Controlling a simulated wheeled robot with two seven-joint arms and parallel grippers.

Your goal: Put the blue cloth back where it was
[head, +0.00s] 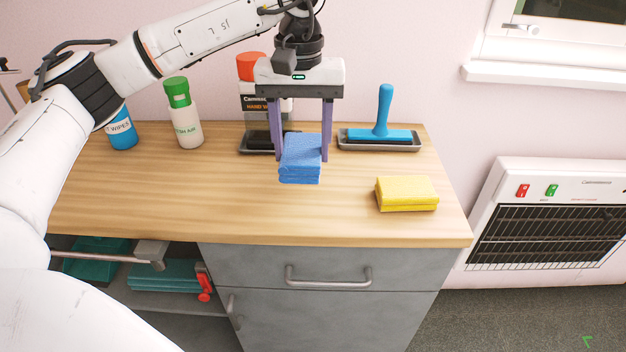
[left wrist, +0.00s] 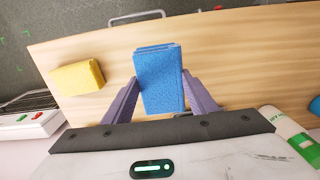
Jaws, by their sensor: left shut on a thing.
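The blue cloth (head: 301,160) is a folded, layered block near the middle of the wooden counter in the head view. My left gripper (head: 302,158) comes down from above with its two purple fingers on either side of the cloth, and it is shut on it. In the left wrist view the blue cloth (left wrist: 159,80) lies between the fingers of the left gripper (left wrist: 160,92). I cannot tell whether the cloth touches the counter or hangs just above it. My right gripper is not in view.
A folded yellow cloth (head: 407,193) lies to the right on the counter (head: 240,215). Behind stand a grey tray (head: 378,147) with a blue-handled tool (head: 384,112), a green-capped bottle (head: 186,125) and a blue wipes tub (head: 122,134). The counter's front middle is clear.

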